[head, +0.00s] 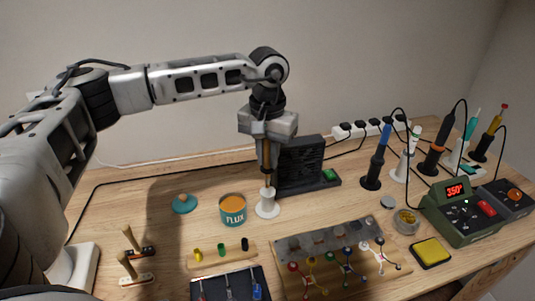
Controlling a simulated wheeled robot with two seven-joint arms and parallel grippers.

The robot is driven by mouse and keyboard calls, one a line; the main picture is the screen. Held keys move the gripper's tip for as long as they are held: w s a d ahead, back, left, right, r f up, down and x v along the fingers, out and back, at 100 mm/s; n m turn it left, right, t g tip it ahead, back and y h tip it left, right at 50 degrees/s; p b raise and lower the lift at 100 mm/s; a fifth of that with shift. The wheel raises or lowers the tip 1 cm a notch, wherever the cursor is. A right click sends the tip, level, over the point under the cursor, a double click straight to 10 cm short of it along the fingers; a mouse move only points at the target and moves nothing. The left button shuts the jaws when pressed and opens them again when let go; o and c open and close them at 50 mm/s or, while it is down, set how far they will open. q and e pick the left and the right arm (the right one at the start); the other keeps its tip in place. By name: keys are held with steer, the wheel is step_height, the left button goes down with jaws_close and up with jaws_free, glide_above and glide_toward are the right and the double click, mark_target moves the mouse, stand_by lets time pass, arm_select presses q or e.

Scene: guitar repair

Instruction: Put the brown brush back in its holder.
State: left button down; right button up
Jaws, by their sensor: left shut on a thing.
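My left gripper (267,167) comes down from above near the middle of the head view. It is shut on the brown brush (266,150), which stands upright between the fingers. The white holder (267,208), a narrow upright tube on a round base, stands on the table directly below the gripper. The brush's lower end meets the top of the holder in the picture; I cannot tell how deep it sits inside. The fingers hide part of the brush. My right gripper is out of view.
The orange-topped flux tin (232,210) stands just left of the holder, and a dark ridged block (301,165) stands close behind on the right. A rack with coloured parts (335,262) lies in front. Soldering tools, a power strip (370,128) and a green station (461,215) fill the right side.

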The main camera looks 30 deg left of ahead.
mark_target(268, 168)
arm_select(q)
steer(key=shift+f, duration=0.1)
steer(key=shift+f+b, duration=1.5)
steer(key=shift+f, duration=0.55)
steer(key=shift+f+b, duration=0.3)
steer(key=shift+f, duration=0.05)
steer(key=shift+f+b, duration=0.6)
steer(key=shift+f, duration=0.25)
